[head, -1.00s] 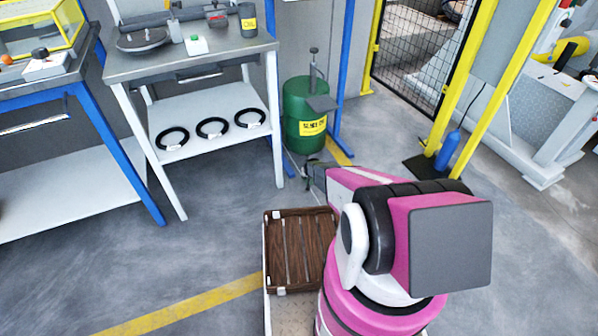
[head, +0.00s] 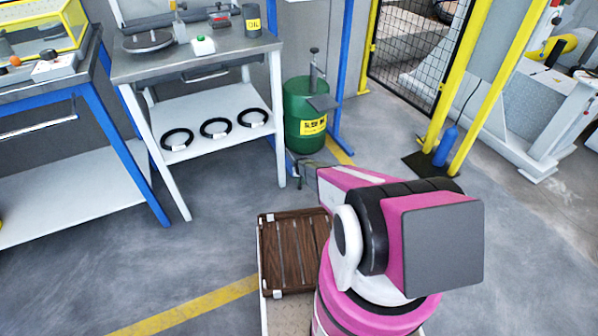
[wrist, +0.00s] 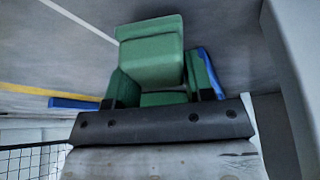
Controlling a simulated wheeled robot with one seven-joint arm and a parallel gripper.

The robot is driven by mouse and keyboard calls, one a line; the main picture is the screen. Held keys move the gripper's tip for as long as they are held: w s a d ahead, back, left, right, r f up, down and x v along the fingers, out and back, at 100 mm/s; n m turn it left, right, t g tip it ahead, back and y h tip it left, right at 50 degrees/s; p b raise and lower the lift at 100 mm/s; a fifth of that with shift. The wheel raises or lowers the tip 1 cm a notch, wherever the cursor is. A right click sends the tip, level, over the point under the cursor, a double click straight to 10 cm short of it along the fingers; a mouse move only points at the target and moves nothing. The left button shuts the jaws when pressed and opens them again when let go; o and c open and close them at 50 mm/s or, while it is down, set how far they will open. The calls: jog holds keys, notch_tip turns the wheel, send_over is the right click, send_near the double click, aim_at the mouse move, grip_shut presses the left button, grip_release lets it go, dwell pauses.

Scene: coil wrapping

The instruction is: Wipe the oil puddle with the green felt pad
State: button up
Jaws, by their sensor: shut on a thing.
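The green felt pad (wrist: 150,62) shows in the wrist view as a thick green block just beyond the dark gripper body. My gripper (wrist: 163,90) is shut on it, with its fingers at either side of the green. In the head view my gripper (head: 307,172) is a small dark shape at the far end of my pink arm, low in front of the green drum, mostly hidden by the arm. The pad cannot be made out there. I see no clear oil puddle in either view; the floor right beyond my arm is partly covered.
A green drum (head: 305,128) stands between the steel workbench (head: 130,68) and a blue post (head: 343,70). Black rings (head: 215,128) lie on the bench's lower shelf. Yellow posts (head: 466,110) and a blue cylinder (head: 446,147) stand right. Grey floor is open at lower left.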

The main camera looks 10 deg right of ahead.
jog(key=shift+r, duration=2.9)
